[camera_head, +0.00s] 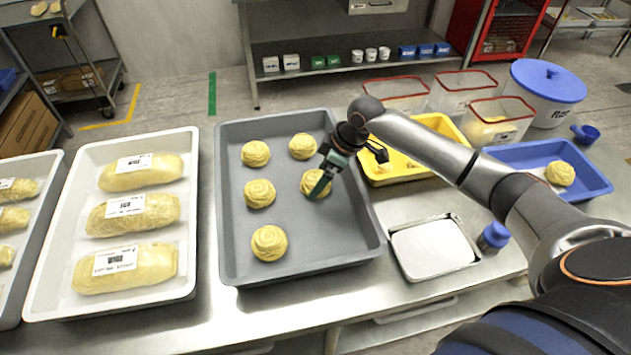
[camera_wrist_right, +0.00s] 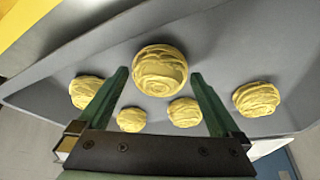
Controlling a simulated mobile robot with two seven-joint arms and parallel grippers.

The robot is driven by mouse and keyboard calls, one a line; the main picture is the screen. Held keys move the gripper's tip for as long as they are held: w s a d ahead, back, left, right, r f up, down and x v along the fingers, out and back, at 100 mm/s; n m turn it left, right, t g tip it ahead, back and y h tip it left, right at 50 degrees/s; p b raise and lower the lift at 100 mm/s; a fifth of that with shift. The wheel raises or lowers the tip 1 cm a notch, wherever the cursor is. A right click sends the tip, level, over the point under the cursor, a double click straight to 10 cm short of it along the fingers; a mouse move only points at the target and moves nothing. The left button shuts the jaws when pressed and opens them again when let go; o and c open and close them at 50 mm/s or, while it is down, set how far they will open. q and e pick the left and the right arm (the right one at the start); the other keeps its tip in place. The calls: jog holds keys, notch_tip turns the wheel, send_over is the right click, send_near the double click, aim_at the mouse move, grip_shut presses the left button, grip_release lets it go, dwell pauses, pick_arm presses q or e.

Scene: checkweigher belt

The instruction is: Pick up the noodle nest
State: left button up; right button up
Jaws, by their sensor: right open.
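Several round yellow noodle nests lie in a grey tray (camera_head: 345,240) in the head view. My right gripper (camera_head: 323,182) reaches in from the right and is over the noodle nest (camera_head: 309,185) at the tray's middle right, partly covering it. In the right wrist view the jaws (camera_wrist_right: 160,75) are open, with one large noodle nest (camera_wrist_right: 160,66) in line with the gap between the green fingertips. The jaws hold nothing; I cannot tell whether a fingertip touches the nest. Another noodle nest (camera_head: 560,173) lies in a blue tray (camera_head: 597,180). My left gripper is not in view.
Neighbouring nests include one at the back (camera_head: 303,146) and one at the left (camera_head: 259,193). A white tray (camera_head: 198,225) with wrapped packs stands at left.

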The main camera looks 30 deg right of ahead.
jog(key=shift+w+a+f, duration=0.15)
jog(key=shift+f, duration=0.35)
jog(key=c, duration=1.1)
jog(key=shift+r, duration=0.15)
jog(key=shift+r, duration=0.6)
jog(key=s+d+r, duration=0.2)
jog(key=s+r, duration=0.2)
jog(key=s+d+r+b, duration=0.1)
jog(key=s+d+r, duration=0.1)
jog(key=s+r, duration=0.1)
jog(key=s+d+r, duration=0.3)
jog(key=s+r, duration=0.1)
jog(key=s, duration=0.1)
jog(key=shift+s+r+b, duration=0.1)
jog(key=shift+r+b, duration=0.2)
jog(key=shift+b, duration=0.05)
